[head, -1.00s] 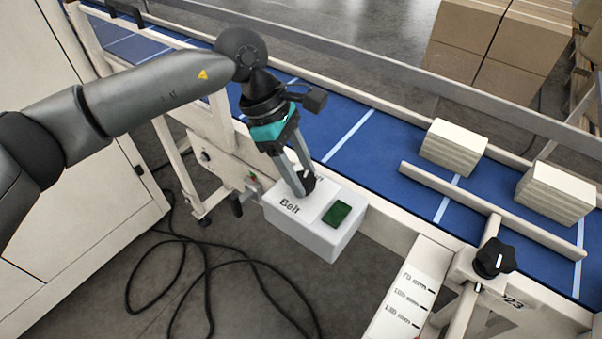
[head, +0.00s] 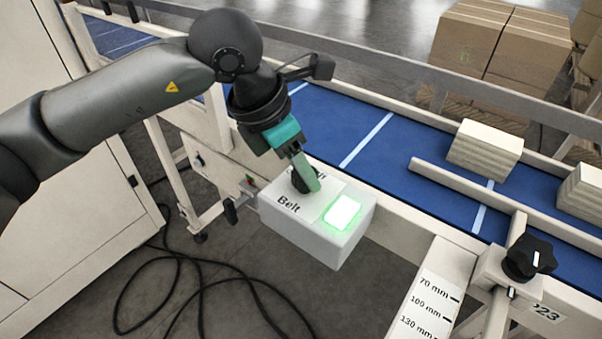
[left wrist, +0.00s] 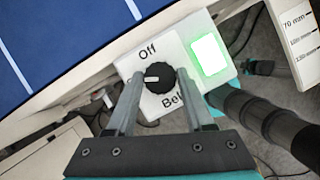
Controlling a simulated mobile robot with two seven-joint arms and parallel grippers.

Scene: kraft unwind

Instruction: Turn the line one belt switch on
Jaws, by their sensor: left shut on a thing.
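The belt switch box (head: 310,235) is a white box on the side of the conveyor, marked "Belt". Its black round knob (left wrist: 160,78) sits beside the word "Off", with its white pointer line toward the left in the left wrist view. The square lamp (head: 342,212) on the box glows bright green; it also shows in the left wrist view (left wrist: 209,55). My left gripper (head: 302,183) reaches down from above and is shut on the knob, one finger on each side. In the head view its fingers hide most of the knob.
The blue conveyor belt (head: 400,165) runs behind the box and carries pale stacks (head: 484,148) beside a guide rail. A black clamp knob (head: 529,259) and a millimetre scale (head: 432,290) stand to the right. Black cable (head: 190,285) lies on the floor.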

